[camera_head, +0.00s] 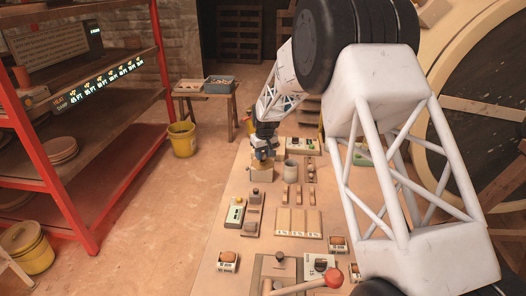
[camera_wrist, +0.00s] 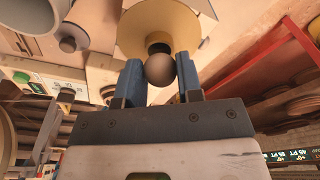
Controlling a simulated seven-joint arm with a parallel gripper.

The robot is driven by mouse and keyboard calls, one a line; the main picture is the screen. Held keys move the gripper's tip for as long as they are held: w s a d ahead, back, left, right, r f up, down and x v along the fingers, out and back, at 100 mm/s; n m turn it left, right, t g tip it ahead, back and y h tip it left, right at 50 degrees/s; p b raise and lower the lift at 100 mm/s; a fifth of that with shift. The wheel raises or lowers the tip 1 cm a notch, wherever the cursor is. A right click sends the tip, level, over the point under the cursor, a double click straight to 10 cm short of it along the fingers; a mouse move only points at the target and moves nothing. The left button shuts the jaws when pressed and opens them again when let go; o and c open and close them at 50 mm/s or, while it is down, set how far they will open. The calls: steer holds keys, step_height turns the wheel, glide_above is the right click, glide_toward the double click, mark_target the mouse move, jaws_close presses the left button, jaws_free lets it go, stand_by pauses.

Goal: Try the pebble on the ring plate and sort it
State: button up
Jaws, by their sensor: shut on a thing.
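The pebble (camera_wrist: 160,70) is a round grey-brown stone in the wrist view. My gripper (camera_wrist: 160,78) is shut on it, with a blue finger on each side. The ring plate (camera_wrist: 150,22) is a yellow brass disc beyond the pebble, with a dark hole partly behind it. Whether the pebble touches the plate, I cannot tell. In the head view my gripper (camera_head: 264,145) is low over the far left part of the bench, just above the brass plate (camera_head: 261,163) on its pale block. The pebble is too small to make out there.
A grey cup (camera_head: 291,168) stands right of the block. Wooden trays, a pale slotted board (camera_head: 298,222) and labelled boxes (camera_head: 228,260) with brown contents fill the nearer bench. A lever with a red knob (camera_head: 333,277) lies at the front. A red shelf rack (camera_head: 60,190) stands left.

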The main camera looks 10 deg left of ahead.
steer(key=shift+f, duration=0.2)
steer(key=o, duration=1)
steer(key=shift+s+d+r, duration=0.1)
steer(key=shift+s+r, duration=0.05)
steer(key=shift+r, duration=1.15)
steer(key=shift+s+d+r, duration=0.1)
steer(key=shift+r, duration=1.2)
steer(key=shift+s+d+r, duration=0.1)
steer(key=shift+s+r, duration=0.05)
steer(key=shift+r, duration=1.15)
